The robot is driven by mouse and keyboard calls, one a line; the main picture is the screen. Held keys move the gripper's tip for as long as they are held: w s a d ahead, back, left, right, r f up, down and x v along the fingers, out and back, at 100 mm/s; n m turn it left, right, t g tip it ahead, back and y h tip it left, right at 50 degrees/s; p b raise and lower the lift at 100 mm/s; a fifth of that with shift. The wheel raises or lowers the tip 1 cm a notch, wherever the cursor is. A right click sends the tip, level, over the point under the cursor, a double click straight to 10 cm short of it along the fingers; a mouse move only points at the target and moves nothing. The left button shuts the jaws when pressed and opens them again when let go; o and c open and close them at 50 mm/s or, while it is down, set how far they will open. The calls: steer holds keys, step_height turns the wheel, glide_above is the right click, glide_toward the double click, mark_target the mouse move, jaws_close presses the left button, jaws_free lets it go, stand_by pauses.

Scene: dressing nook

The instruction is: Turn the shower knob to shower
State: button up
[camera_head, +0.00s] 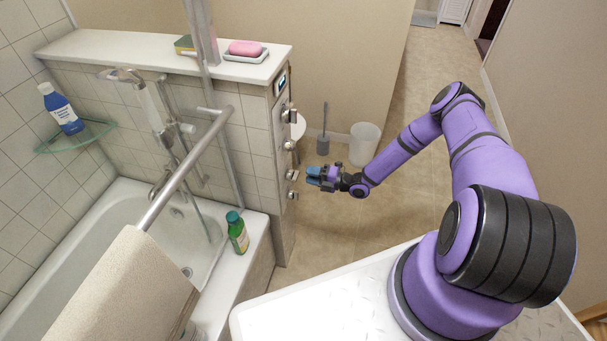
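Several metal knobs sit in a column on the narrow tiled end face of the half wall, below a small display panel (281,84). They include an upper knob (288,116), a middle knob (290,145) and a lower knob (292,175). I cannot tell which one is the shower knob, and their markings are too small to read. My gripper (312,177) has blue fingertips that point left towards the lower knob. The fingertips look slightly apart with nothing between them. They appear a short way right of the lower knob, apart from it.
A bathtub (120,215) with a rail (185,170) and towel (125,290) is at left. A green bottle (237,232) stands on its ledge. A toilet brush (323,143) and white bin (364,145) stand beyond my gripper. The floor (340,230) nearby is clear.

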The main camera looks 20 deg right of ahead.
steer(key=v, duration=0.7)
steer(key=shift+r, duration=0.1)
step_height(320, 180, up, 30)
steer(key=a+n+g+h, duration=0.25)
steer(key=n+g, duration=0.85)
steer(key=n, duration=0.9)
steer(key=s+a+r+n+h, duration=0.1)
steer(key=s+r+n+h, duration=0.3)
steer(key=r, duration=0.5)
steer(key=s+a+r+n+h, duration=0.1)
steer(key=s+r+n+h, duration=0.1)
steer(key=s+r+n, duration=0.6)
steer(key=s+r+n+t+h, duration=0.5)
steer(key=s+r+n, duration=0.6)
steer(key=s+r, duration=0.5)
steer(key=s+h, duration=0.1)
steer(key=s, duration=0.3)
steer(key=shift+d+r+t, duration=0.25)
steer(key=shift+t, duration=0.05)
